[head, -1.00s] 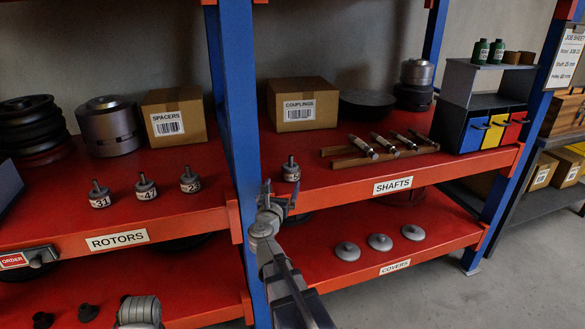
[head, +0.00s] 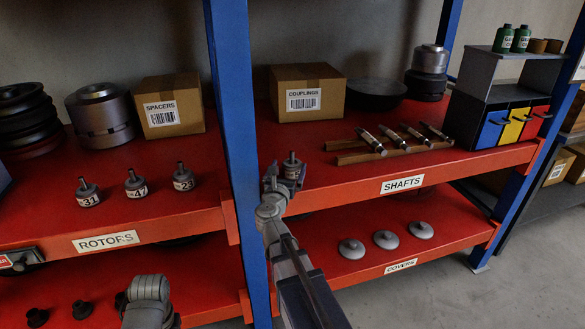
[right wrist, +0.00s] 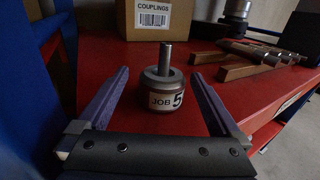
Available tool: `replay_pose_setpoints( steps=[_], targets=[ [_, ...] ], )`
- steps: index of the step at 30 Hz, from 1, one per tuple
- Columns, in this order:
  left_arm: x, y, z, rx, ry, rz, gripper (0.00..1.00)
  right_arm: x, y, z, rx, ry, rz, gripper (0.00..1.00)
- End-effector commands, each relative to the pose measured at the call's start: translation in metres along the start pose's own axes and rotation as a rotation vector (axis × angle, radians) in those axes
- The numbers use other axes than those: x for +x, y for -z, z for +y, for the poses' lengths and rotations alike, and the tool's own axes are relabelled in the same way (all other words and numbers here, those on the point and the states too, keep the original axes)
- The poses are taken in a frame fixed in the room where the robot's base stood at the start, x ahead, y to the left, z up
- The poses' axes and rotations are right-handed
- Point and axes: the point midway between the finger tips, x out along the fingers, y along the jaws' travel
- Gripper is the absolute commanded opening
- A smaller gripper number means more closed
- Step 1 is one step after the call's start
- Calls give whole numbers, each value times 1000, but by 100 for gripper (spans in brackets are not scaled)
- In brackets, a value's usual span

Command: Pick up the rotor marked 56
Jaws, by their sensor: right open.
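A grey rotor with a thin upright stem (head: 292,166) stands on the red shelf just right of the blue post, below the couplings box. In the right wrist view the rotor (right wrist: 163,85) is upright, with a white label reading JOB 5; the rest of the number is turned out of sight. My right gripper (right wrist: 160,74) is open, its two fingers on either side of the rotor with gaps to it. In the head view my right gripper (head: 282,183) is right in front of the rotor, partly covering it. Only a grey part of my left arm shows at the bottom.
Rotors marked 31 (head: 88,194), 41 (head: 136,186) and 23 (head: 183,178) stand on the left shelf. The blue post (head: 232,130) rises close left of my right arm. A couplings box (head: 307,92) stands behind the rotor; shafts on a wooden rack (head: 355,158) lie right.

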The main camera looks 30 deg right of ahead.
Motion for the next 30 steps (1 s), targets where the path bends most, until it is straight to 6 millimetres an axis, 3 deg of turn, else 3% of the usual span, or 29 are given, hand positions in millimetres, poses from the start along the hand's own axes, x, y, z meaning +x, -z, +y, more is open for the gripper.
replay_pose_setpoints(
  steps=[5,14,22,30],
  targets=[
    [0,0,0,0,0,0,50,21,0,0,0,3,0,100],
    [2,0,0,0,0,0,50,33,2,-1,0,1,0,100],
    [5,0,0,0,0,0,50,71,5,-4,0,2,0,100],
    [5,0,0,0,0,0,50,74,5,-5,0,1,0,100]
  ],
)
